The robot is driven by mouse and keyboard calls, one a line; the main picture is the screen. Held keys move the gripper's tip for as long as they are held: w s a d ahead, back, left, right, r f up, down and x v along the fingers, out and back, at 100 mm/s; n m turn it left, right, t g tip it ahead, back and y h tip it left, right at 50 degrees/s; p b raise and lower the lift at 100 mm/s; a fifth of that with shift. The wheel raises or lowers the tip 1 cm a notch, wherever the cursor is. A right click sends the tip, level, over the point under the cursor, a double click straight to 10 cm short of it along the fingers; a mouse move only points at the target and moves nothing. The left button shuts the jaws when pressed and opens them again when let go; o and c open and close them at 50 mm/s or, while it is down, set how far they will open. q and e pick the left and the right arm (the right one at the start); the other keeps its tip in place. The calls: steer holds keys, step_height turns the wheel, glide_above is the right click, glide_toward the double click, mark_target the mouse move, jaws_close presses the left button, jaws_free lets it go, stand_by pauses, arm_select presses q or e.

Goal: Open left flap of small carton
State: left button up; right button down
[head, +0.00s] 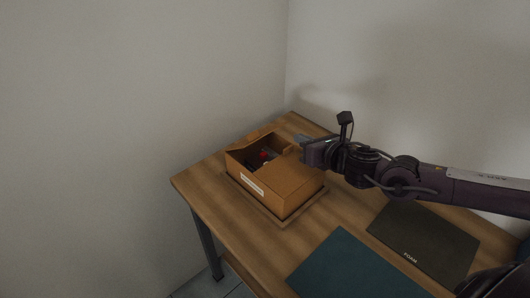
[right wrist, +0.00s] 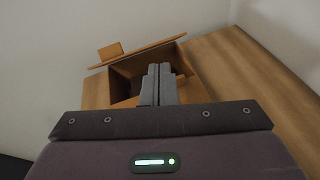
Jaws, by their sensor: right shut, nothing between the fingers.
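The small brown carton (head: 257,190) sits on the table with a white label on its front side. Its left part is open, and a small red thing (head: 264,155) shows inside. A flap panel (head: 288,182) lies flat over the right part. Another flap (head: 240,143) stands raised along the back left edge; the raised flap also shows in the right wrist view (right wrist: 150,50). My right gripper (head: 301,140) is shut and empty, above the carton's back right corner. In the right wrist view its fingers (right wrist: 159,70) hide part of the opening. My left gripper is not in view.
The carton rests on a thin brown board or tray (head: 283,222) on the wooden table (head: 203,183). A teal mat (head: 350,268) and a dark mat marked FOAM (head: 425,238) lie to the right. Grey walls (head: 140,90) stand behind and left of the table.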

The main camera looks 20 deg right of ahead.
mark_target(266, 167)
steer(key=s+a+f+n+g+y, duration=0.1)
steer(key=s+a+f+n, duration=0.1)
steer(key=s+a+f+n+y, duration=0.1)
steer(key=s+a+f+n, duration=0.1)
steer(key=a, duration=0.1)
steer(key=shift+s+f+g, duration=0.1)
steer(key=shift+s+g, duration=0.05)
steer(key=shift+g, duration=0.25)
steer(key=shift+w+a+f+b, duration=0.2)
steer(key=shift+w+b, duration=0.15)
steer(key=shift+w, duration=0.25)
steer(key=shift+w+a+f, duration=0.2)
steer(key=shift+w+a, duration=0.15)
steer(key=shift+w, duration=0.25)
steer(key=p+x, duration=0.1)
steer(key=x, duration=0.6)
steer(key=shift+w+a+r, duration=0.1)
steer(key=shift+w+a+r+p, duration=0.15)
steer(key=shift+w+r+p, duration=0.3)
steer(key=shift+r, duration=0.1)
steer(key=shift+w+a+r+p, duration=0.15)
steer(key=shift+w+r+p, duration=0.15)
steer(key=shift+r+p, duration=0.2)
steer(key=shift+w+a+r, duration=0.1)
steer(key=shift+w+r, duration=0.25)
steer(key=shift+r, duration=0.05)
